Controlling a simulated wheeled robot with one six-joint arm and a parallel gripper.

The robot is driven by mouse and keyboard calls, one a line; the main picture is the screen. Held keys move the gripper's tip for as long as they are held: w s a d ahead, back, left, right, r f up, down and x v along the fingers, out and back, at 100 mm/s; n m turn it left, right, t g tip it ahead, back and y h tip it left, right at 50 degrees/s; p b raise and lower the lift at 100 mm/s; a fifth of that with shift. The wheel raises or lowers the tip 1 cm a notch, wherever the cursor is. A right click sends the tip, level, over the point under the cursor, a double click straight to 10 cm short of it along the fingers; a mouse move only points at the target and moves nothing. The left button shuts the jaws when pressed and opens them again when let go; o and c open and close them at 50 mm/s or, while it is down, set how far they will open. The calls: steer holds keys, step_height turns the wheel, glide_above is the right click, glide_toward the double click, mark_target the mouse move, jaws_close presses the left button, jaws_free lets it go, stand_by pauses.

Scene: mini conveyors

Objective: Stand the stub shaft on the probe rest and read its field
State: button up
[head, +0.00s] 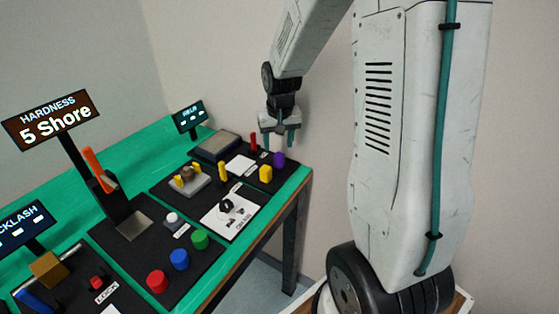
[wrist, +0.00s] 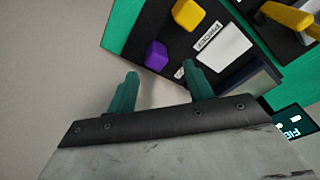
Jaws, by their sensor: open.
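My gripper (head: 279,134) is open and empty, held in the air near the far right end of the green bench. I cannot tell for certain which piece is the stub shaft; a small black part (head: 227,205) lies on a white card.
A purple block (head: 279,158) and a yellow block (head: 265,173) stand near the bench's right edge, by a white pad (head: 240,164). A red post (head: 253,142) stands behind. The hardness sign (head: 52,119) reads 5 Shore. Red, blue and green buttons (head: 179,259) line the front.

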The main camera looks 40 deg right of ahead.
mark_target(279, 154)
steer(key=f, duration=0.4)
steer(key=w+d+f, duration=0.1)
steer(key=f, duration=0.1)
steer(key=shift+d+f, duration=0.1)
steer(key=shift+f, duration=0.2)
jaws_close()
